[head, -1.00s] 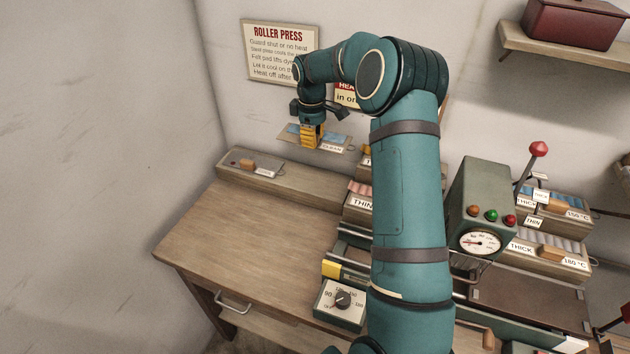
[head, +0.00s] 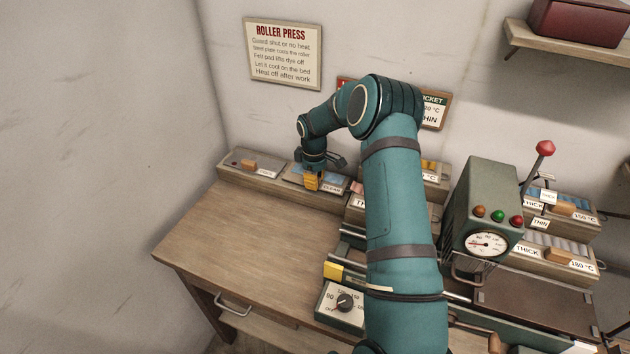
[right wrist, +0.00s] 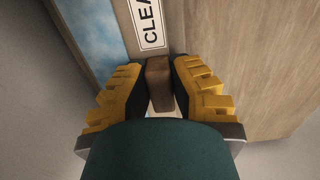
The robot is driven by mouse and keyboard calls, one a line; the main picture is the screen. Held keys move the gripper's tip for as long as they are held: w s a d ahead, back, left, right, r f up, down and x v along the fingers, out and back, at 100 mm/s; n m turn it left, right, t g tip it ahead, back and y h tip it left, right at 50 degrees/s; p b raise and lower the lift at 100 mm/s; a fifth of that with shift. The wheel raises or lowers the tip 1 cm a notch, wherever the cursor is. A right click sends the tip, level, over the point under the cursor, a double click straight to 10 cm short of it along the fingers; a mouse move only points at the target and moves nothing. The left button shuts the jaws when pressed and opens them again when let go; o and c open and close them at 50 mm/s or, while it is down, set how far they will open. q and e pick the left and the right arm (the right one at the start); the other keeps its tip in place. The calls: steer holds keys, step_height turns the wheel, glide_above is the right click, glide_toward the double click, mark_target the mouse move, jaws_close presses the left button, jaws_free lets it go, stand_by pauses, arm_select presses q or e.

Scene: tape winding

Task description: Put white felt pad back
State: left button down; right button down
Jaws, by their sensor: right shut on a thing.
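My right gripper (head: 312,186) is shut on the brown wooden handle (right wrist: 159,82) of the felt pad piece. My left gripper is not in view.
The grey plate (head: 240,160) with an orange-brown handle lies at the ledge's left end. Wooden racks stand right of the pad, partly behind my arm. A green press box (head: 482,205) with a gauge stands further right. The bench top (head: 250,225) at left is bare.

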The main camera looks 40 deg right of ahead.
steer(key=shift+f+b, duration=0.4)
steer(key=shift+f, duration=0.15)
steer(key=c, duration=1)
jaws_free()
steer(key=shift+r, duration=0.15)
steer(key=shift+r+p, duration=0.3)
steer(key=shift+p, duration=0.05)
step_height(320, 180, up, 12)
steer(key=p, duration=0.1)
steer(key=shift+r, duration=0.15)
steer(key=shift+a, duration=0.15)
